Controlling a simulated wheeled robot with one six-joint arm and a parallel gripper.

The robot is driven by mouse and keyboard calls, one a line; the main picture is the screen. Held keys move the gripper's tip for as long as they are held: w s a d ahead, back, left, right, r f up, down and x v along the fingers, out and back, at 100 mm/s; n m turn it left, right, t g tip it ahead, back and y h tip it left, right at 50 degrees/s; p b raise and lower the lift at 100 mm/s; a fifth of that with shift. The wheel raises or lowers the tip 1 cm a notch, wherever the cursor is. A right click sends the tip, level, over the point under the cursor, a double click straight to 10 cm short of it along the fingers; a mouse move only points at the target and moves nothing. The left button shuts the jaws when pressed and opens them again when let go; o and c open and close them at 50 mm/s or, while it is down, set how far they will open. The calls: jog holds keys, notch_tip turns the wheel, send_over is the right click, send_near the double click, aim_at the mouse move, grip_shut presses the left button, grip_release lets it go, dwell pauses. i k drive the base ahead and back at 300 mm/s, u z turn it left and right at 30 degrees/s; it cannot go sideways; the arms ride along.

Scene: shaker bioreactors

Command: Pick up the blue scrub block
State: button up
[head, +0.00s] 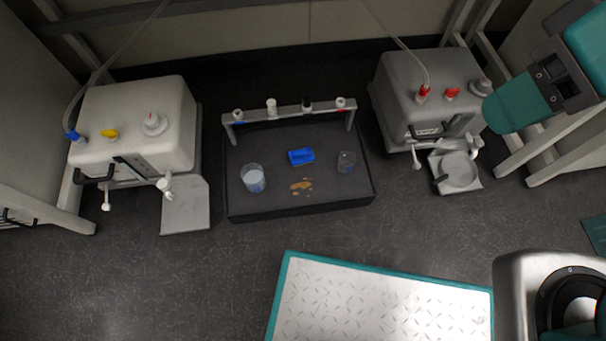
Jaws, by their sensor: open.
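The blue scrub block (301,156) lies on the dark tray (240,206) at the middle of the head view. Teal and grey parts of my arm show at the upper right, well away from the block. The jaws of my gripper do not show.
A white machine (135,120) stands left, a grey machine (425,85) right, each with a small plate in front. The floor before the tray is clear up to my teal-edged deck.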

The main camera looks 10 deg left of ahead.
aim_at(298, 157)
jog(key=u, duration=0.9)
jog(key=k, duration=1.35)
jog(key=z, duration=0.9)
